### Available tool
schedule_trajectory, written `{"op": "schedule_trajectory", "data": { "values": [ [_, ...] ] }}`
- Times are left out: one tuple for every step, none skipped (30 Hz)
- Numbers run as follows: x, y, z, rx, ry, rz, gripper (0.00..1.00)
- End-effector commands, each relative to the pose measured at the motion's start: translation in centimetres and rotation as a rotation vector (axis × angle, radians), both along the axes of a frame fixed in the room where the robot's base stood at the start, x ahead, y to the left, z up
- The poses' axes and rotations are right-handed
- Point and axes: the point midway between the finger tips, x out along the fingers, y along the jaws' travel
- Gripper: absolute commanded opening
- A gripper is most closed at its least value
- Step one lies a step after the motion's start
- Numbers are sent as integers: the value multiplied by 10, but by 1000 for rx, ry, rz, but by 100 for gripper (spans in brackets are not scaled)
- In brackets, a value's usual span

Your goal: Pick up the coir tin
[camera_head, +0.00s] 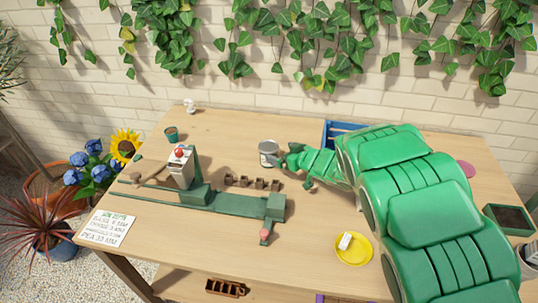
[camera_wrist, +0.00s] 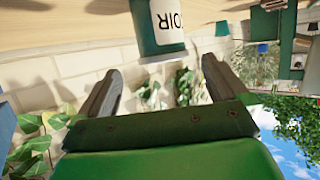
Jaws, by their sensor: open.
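The coir tin (camera_head: 268,154) stands upright on the wooden table, near the back middle, with an open-looking grey rim at the top. In the wrist view the tin (camera_wrist: 143,28) appears upside down, dark green with a white label reading part of "COIR". My gripper (camera_head: 282,160) is just right of the tin in the head view. In the wrist view my gripper (camera_wrist: 162,80) has its two fingers spread wide and empty, with the tin ahead of the gap. The tin looks clear of both fingers. My green arm hides part of the table to the right.
A blue crate (camera_head: 335,130) is partly behind my arm. A yellow saucer (camera_head: 361,258) lies toward the front.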

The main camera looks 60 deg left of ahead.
Motion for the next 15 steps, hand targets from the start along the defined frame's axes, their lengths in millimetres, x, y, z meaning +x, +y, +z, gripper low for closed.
{"op": "schedule_trajectory", "data": {
  "values": [
    [-2,1,-2,-2,3,5,100],
    [-3,2,-3,-3,5,7,100],
    [-3,4,-4,-4,5,7,100],
    [-3,6,-5,-4,5,7,100],
    [-3,7,-6,-4,5,7,100],
    [-4,10,-8,-5,4,7,100],
    [-4,12,-9,-6,4,6,100],
    [-4,14,-10,-7,5,5,100],
    [-4,17,-12,-7,5,5,100],
    [-4,19,-13,-8,4,4,100],
    [-4,21,-13,-8,4,4,100],
    [-4,22,-14,-7,4,4,100],
    [-4,23,-14,-7,3,4,100],
    [-4,24,-14,-7,3,4,100],
    [-4,25,-14,-6,3,4,100]
  ]
}}
